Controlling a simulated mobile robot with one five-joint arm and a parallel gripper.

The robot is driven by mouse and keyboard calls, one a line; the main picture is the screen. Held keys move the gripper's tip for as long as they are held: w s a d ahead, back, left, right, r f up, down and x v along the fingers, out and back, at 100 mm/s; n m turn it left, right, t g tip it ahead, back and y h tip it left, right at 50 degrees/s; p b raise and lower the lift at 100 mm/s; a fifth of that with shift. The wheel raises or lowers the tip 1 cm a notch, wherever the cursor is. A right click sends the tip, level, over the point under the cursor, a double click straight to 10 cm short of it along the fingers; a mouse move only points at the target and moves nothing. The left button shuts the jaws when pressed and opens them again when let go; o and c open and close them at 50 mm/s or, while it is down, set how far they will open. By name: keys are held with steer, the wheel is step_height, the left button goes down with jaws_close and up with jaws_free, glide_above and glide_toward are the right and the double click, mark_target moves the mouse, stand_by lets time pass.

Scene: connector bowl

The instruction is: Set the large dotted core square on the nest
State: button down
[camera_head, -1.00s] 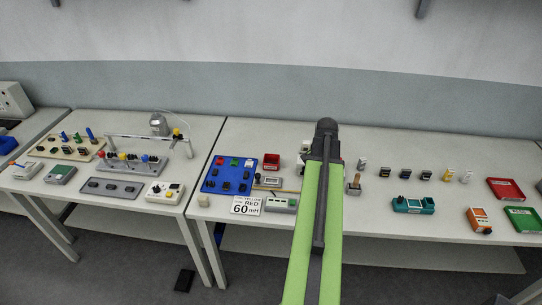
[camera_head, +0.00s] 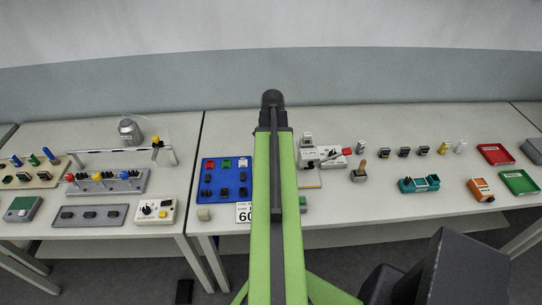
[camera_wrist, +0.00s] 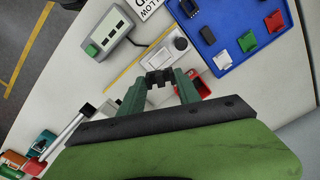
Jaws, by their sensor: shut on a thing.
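My gripper (camera_wrist: 160,88) shows in the wrist view, its two green fingers shut on a small dark notched block (camera_wrist: 160,77), held above the white table. This may be the large dotted core; no dots can be made out.
A grey device with a green button (camera_wrist: 108,32) is at upper left. In the head view, a white press with a red handle (camera_head: 322,156) stands right of my arm.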

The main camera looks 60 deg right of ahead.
step_height(320, 180, down, 2)
steer(key=n+b, duration=0.1)
steer(key=n, duration=0.3)
steer(key=shift+w, duration=0.1)
steer(key=shift+d+f+n, duration=0.1)
steer(key=shift+f+n, duration=0.05)
steer(key=shift+n, duration=0.75)
steer(key=shift+s, duration=0.25)
steer(key=shift+f+b, duration=4.25)
steer(key=shift+b, duration=0.3)
steer(key=c, duration=0.8)
jaws_free()
